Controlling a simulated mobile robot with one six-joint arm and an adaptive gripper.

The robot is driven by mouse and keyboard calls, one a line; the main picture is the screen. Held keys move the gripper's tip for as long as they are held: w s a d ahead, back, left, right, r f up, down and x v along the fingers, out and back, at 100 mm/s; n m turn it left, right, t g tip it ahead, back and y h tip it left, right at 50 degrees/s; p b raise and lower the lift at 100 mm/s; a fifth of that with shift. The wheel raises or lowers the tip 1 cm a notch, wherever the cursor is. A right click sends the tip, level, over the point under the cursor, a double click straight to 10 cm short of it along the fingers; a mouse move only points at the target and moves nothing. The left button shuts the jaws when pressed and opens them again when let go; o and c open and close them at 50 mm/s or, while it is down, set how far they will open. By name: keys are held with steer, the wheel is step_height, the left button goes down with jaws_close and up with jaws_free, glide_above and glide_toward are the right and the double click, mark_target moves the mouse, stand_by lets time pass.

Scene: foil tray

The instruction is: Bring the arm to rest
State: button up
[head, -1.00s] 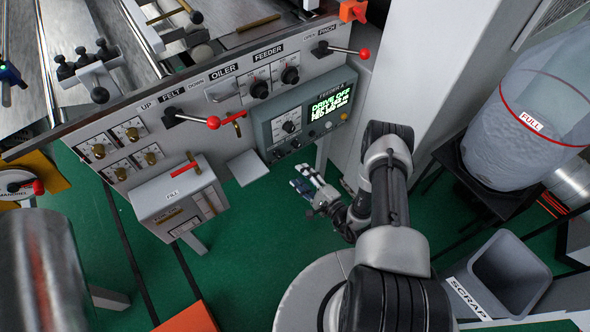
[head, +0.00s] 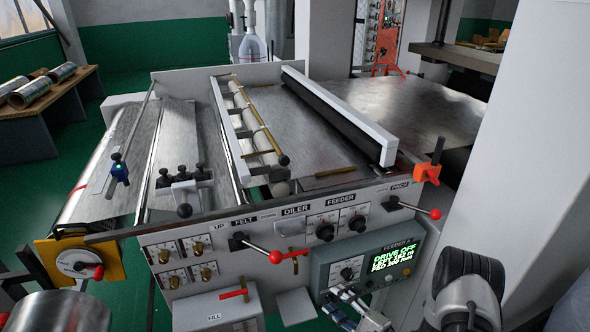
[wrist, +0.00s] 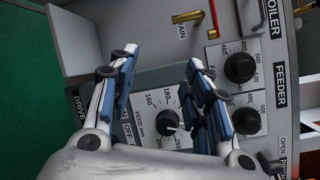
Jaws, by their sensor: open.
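My gripper (head: 345,301) is at the lower middle right of the head view, in front of the lower part of the grey feeder control box (head: 321,270). In the wrist view my gripper (wrist: 160,66) shows two blue-and-white fingers spread well apart. Nothing is held between them. Past the fingers are the feeder box's dial (wrist: 167,123) and two black knobs. I cannot tell how close the fingertips are to the panel. My black and grey arm stands at the lower right of the head view, cut off by the bottom edge.
The machine's front panel carries a red-knobbed felt lever (head: 256,249), a pinch lever (head: 415,208) and an oiler drain handle (head: 288,256). A white fill box (head: 205,308) stands below it. A pale column (head: 490,180) rises behind my arm. Green floor shows at left.

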steer(key=s+a+r+n+g+y, duration=0.1)
steer(key=s+a+r+n+g, duration=0.15)
steer(key=r, duration=0.45)
steer(key=s+a+r+n+g+y, duration=0.1)
steer(key=s+a+r+n+g, duration=0.1)
steer(key=a+r+n+g, duration=0.3)
steer(key=s+a+r+n+g+y, duration=0.1)
steer(key=s+a+r+g, duration=0.2)
steer(key=r, duration=0.5)
steer(key=s+r+n+g+h, duration=0.45)
steer(key=s+r, duration=0.25)
steer(key=s, duration=0.4)
steer(key=s+d+r+n+t+h, duration=0.2)
steer(key=s+d+r+t+h, duration=0.4)
steer(key=s+d+h, duration=0.4)
steer(key=shift+s+d+r+t, duration=0.3)
steer(key=shift+d+r, duration=0.1)
steer(key=shift+d, duration=0.3)
steer(key=shift+c, duration=0.4)
